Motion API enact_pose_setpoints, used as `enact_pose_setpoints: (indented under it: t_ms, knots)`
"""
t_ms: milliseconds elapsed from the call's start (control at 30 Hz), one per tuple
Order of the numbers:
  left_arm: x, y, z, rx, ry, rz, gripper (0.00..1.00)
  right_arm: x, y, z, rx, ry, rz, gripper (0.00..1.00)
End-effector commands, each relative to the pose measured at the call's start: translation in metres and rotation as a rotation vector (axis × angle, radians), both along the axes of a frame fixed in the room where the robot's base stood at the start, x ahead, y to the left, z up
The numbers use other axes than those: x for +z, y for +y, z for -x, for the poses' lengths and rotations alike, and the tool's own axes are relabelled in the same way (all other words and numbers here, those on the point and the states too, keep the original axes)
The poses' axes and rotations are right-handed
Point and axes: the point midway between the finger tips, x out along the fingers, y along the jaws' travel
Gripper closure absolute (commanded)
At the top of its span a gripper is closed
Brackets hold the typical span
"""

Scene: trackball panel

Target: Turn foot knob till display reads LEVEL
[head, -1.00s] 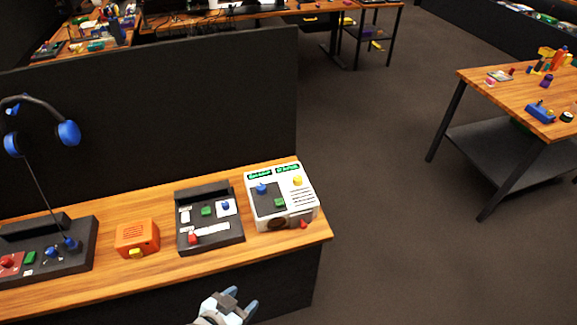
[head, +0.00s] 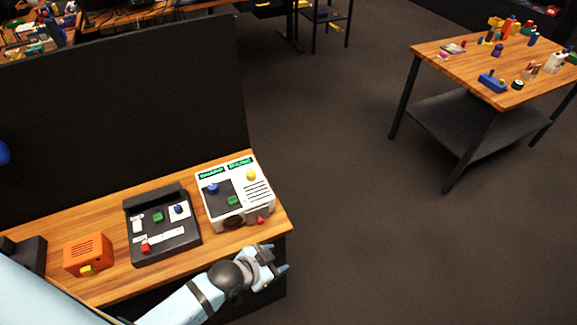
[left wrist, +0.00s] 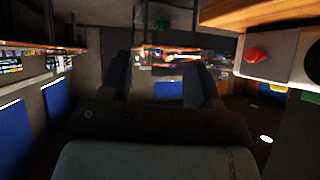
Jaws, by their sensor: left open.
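The white panel (head: 260,205) stands at the right end of the wooden bench, with two green-lit displays (head: 240,164) too small to read. A blue ball (head: 212,188), a green button (head: 233,200) and a yellow knob (head: 251,175) are on its top. A red knob (head: 261,220) sits low at its front right; a red knob (left wrist: 258,54) also shows on a pale box at the right in the left wrist view. My left gripper (head: 279,264) is open and empty, in front of and below the red knob, apart from it. My right gripper is out of view.
A black control box (head: 165,248) and an orange box (head: 88,253) stand left of the panel. A dark partition (head: 120,120) rises behind the bench (head: 40,220). The floor to the right is clear up to another table (head: 460,65) with small objects.

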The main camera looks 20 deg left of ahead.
Motion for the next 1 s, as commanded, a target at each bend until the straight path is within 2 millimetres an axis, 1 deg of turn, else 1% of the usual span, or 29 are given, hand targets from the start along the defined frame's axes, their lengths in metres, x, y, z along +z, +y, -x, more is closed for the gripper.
enact_pose_setpoints:
  t_ms: [33, 167, 267, 333, 400, 467, 567, 600, 667, 700, 800, 900, 1000]
  knots:
    - [-0.001, 0.000, -0.017, -0.059, 0.003, -0.041, 0.44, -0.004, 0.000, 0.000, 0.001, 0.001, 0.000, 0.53]
    - [0.003, 0.001, -0.054, -0.225, 0.032, -0.156, 0.44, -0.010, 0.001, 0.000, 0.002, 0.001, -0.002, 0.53]
    - [0.010, 0.007, -0.084, -0.373, 0.058, -0.268, 0.44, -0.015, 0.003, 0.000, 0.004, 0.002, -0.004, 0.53]
    - [0.017, 0.017, -0.105, -0.482, 0.081, -0.354, 0.44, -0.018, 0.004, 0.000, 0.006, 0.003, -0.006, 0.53]
    - [0.027, 0.030, -0.125, -0.594, 0.110, -0.444, 0.44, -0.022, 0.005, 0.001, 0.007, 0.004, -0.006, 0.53]
    - [0.038, 0.044, -0.141, -0.687, 0.136, -0.517, 0.44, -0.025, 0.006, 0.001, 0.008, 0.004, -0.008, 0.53]
    - [0.061, 0.073, -0.165, -0.839, 0.191, -0.636, 0.44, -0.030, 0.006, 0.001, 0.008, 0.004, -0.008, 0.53]
    - [0.072, 0.086, -0.173, -0.899, 0.217, -0.679, 0.44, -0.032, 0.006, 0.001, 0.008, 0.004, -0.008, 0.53]
    - [0.090, 0.106, -0.184, -0.983, 0.255, -0.738, 0.44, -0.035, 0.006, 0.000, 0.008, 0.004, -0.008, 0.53]
    - [0.102, 0.119, -0.190, -1.034, 0.281, -0.770, 0.44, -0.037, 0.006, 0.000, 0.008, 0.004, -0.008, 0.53]
    - [0.132, 0.148, -0.200, -1.145, 0.341, -0.830, 0.44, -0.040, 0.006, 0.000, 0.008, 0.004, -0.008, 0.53]
    - [0.155, 0.169, -0.204, -1.222, 0.384, -0.861, 0.44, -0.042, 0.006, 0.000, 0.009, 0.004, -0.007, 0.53]
    - [0.167, 0.181, -0.205, -1.268, 0.409, -0.873, 0.44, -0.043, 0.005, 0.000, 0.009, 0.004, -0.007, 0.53]
